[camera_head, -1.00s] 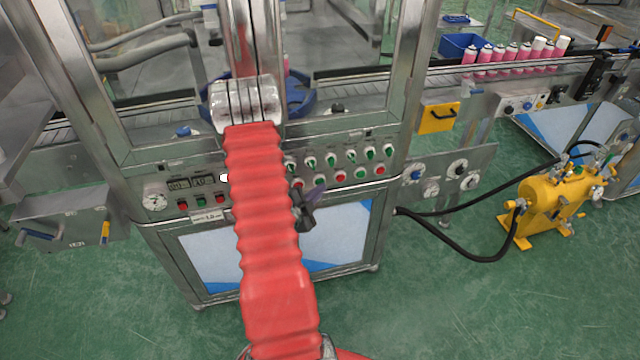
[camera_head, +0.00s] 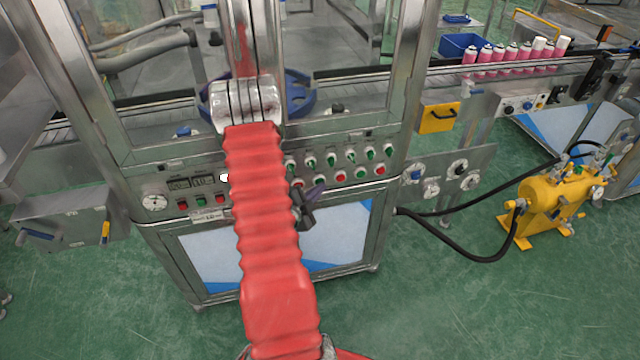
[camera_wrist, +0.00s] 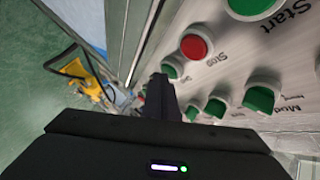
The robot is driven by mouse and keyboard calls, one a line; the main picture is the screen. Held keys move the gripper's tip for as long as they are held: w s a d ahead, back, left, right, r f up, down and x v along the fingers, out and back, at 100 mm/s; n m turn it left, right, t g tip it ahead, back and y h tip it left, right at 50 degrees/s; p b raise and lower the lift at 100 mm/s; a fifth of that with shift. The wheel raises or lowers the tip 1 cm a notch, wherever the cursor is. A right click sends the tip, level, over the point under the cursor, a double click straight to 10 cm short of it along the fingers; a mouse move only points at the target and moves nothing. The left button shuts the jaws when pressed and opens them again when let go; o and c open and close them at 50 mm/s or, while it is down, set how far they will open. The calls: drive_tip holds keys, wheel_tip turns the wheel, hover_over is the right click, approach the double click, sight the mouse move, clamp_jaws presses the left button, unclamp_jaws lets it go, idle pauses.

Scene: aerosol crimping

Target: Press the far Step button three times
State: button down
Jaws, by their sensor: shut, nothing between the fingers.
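A small green button (camera_wrist: 171,70) lies beyond the red button (camera_wrist: 195,47) in the wrist view. Its label is too small to read surely, but it may be the far Step button. The red button's label reads like Stop. A large green button (camera_wrist: 250,5) marked Start is at the top edge. My gripper (camera_wrist: 160,88) is shut and empty, its dark fingers overlapping the panel's edge just below the small green button. I cannot tell whether they touch the panel. In the head view my gripper (camera_head: 318,190) is in front of the lower button row, partly behind my red arm.
Green selector knobs (camera_wrist: 260,98) stick out beside the buttons. The control panel (camera_head: 325,172) is on the machine's front. A yellow pump unit (camera_head: 550,205) with black hoses stands to the right. Pink cans (camera_head: 497,55) stand on the conveyor. Green floor in front is open.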

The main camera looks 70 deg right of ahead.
drive_tip(key=shift+s+a, duration=0.35)
drive_tip(key=shift+a, duration=0.3)
drive_tip(key=shift+s+a, duration=0.45)
drive_tip(key=shift+a, duration=0.25)
drive_tip(key=shift+s+a, duration=0.4)
drive_tip(key=shift+a, duration=0.35)
drive_tip(key=shift+s+a, duration=0.45)
drive_tip(key=shift+a, duration=0.25)
